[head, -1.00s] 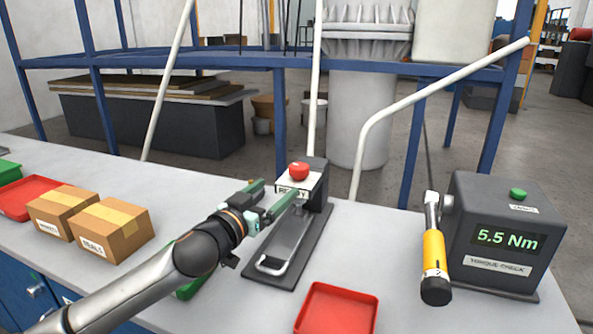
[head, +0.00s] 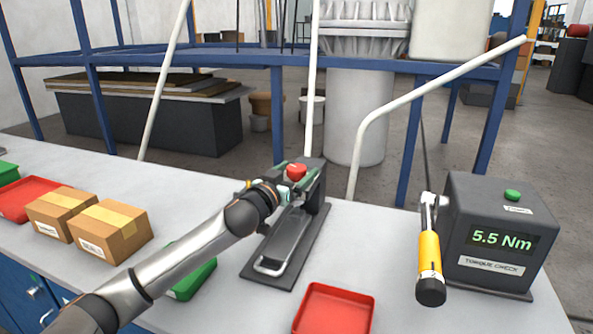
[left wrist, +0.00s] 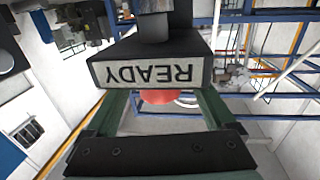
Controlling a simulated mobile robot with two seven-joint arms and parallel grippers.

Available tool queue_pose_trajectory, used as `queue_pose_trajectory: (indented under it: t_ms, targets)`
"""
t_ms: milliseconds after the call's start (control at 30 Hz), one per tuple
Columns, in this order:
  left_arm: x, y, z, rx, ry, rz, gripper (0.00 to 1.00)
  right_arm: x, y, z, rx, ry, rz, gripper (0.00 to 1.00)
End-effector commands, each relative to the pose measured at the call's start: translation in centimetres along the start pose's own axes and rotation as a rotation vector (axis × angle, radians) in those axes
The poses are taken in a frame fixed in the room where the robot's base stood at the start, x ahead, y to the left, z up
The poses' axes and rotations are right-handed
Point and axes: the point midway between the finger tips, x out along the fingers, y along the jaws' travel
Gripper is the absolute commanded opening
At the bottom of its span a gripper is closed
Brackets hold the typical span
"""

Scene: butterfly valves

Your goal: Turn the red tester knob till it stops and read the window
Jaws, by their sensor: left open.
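The red tester knob (head: 296,172) sits on top of the dark tester (head: 315,172) on the bench. In the left wrist view the knob (left wrist: 160,97) shows partly, behind the tester's label window (left wrist: 145,72), which reads READY upside down. My left gripper (head: 291,180) is at the knob, open, with green fingers on either side of it. Whether the fingers touch the knob cannot be told. In the head view the gripper hides the window. My right gripper is not in view.
A torque-check box (head: 494,235) showing 5.5 Nm stands at the right, with a yellow-handled wrench (head: 430,258) beside it. A red tray (head: 335,308) lies in front. Cardboard boxes (head: 110,232) and a green tray (head: 195,279) are to the left.

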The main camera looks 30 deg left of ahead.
Motion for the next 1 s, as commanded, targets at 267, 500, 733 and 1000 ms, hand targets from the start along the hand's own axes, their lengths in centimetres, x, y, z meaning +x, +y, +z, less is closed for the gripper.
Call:
queue_pose_trajectory:
  t_ms: [267,500,733,1000]
  targets:
    - [0.24,0.05,0.03,0.000,0.000,0.001,0.89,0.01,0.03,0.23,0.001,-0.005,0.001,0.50]
    - [0.22,0.03,0.02,0.000,0.000,0.001,0.68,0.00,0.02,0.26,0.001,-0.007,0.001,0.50]
    - [0.21,0.02,0.02,0.000,0.000,0.001,0.42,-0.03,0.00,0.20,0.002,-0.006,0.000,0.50]
    - [0.21,0.00,0.02,0.001,0.000,0.000,0.12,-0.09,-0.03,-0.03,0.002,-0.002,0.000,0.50]
